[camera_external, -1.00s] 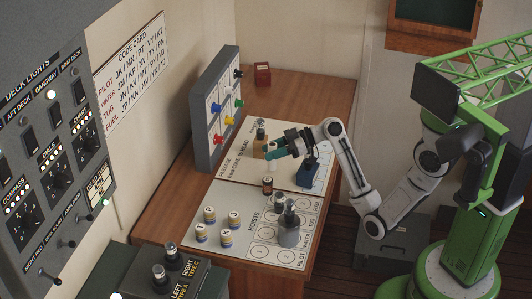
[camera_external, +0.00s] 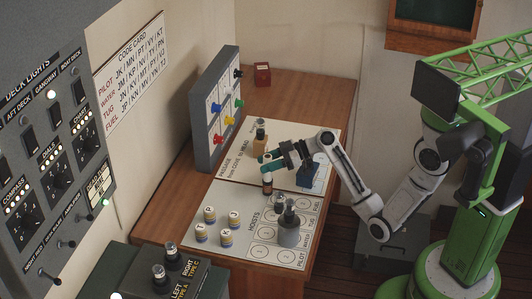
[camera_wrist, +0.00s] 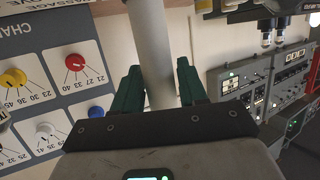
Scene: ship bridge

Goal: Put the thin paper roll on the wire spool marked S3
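My gripper (camera_external: 268,161) is over the table with its green fingers closed around a pale, thin paper roll (camera_wrist: 150,45). In the wrist view the roll runs between both fingers (camera_wrist: 158,88). In the external view the roll's short pale lower part (camera_external: 267,174) hangs below the fingers, right above a small dark spool (camera_external: 267,189). I cannot tell whether the roll touches that spool. The mark S3 is not readable on any spool.
An upright panel with coloured knobs (camera_external: 214,108) stands at left.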

